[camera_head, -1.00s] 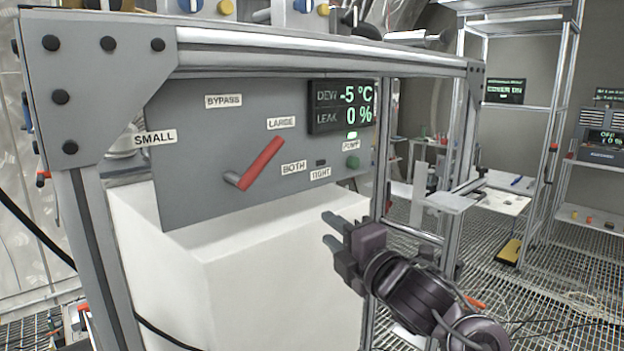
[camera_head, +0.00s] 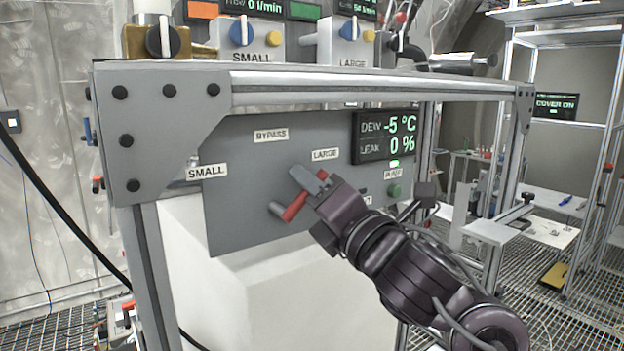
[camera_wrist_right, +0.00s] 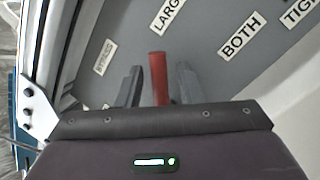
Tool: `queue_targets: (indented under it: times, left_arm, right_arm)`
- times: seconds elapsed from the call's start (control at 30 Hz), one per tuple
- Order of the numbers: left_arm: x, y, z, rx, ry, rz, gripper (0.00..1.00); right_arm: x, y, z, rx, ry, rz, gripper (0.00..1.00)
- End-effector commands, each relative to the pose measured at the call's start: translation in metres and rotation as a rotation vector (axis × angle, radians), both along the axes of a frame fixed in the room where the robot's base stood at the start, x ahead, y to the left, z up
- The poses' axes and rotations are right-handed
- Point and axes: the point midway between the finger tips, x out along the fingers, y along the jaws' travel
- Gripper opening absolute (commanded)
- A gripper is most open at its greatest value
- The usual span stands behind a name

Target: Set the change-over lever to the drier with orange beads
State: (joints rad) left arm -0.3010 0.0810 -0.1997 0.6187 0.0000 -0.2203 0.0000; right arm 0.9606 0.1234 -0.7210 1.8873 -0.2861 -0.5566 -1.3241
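The change-over lever (camera_head: 293,211) is a red handle on a grey hub, on a grey panel (camera_head: 235,225). It slants up and right, roughly towards the LARGE label (camera_head: 325,155). Labels BYPASS (camera_head: 271,135) and SMALL (camera_head: 206,171) are further left; my right gripper hides BOTH in the head view, but BOTH shows in the wrist view (camera_wrist_right: 241,38). My right gripper (camera_head: 310,202) is at the handle. In the right wrist view the red handle (camera_wrist_right: 159,78) stands between its open fingers, with gaps on both sides. No drier beads are visible. My left gripper is out of view.
A display (camera_head: 384,136) reads DEW -5 °C and LEAK 0 %, above a green PUMP button (camera_head: 394,190). A metal frame rail (camera_head: 370,85) runs above the panel. Valves with blue knobs (camera_head: 240,33) stand on top. A white box (camera_head: 270,290) is below the panel.

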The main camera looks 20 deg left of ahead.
Motion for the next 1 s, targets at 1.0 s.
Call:
queue_targets:
  times: [1.0]
  left_arm:
    - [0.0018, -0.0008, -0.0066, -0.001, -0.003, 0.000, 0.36]
  right_arm:
    - [-0.0005, 0.0009, 0.0007, -0.023, -0.033, -0.002, 0.00]
